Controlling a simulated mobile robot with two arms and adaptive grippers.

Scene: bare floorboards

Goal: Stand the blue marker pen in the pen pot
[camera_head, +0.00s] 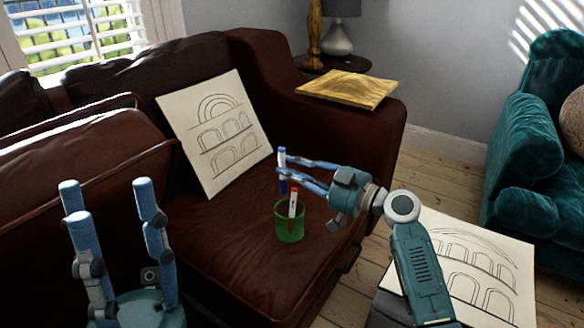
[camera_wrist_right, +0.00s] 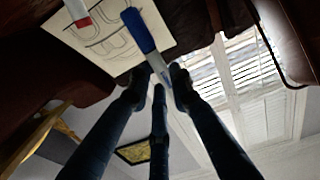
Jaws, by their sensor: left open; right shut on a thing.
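The blue marker pen (camera_head: 282,156) stands nearly upright between the fingertips of my right gripper (camera_head: 285,170), which is shut on it. It also shows in the right wrist view (camera_wrist_right: 140,32). The green pen pot (camera_head: 289,227) stands on the brown sofa seat, with a red-and-white marker (camera_head: 293,204) leaning in it. The blue marker's lower end is just above the pot's back left rim in the head view; I cannot tell whether it is directly over the opening. My left gripper (camera_head: 108,200) is open and empty at the lower left, away from the pot.
A drawing of arches (camera_head: 215,130) leans on the sofa back behind the pot. A wooden board (camera_head: 347,88) lies on the sofa arm (camera_head: 385,125). Another arch drawing (camera_head: 475,262) lies at the lower right. Bare seat surrounds the pot.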

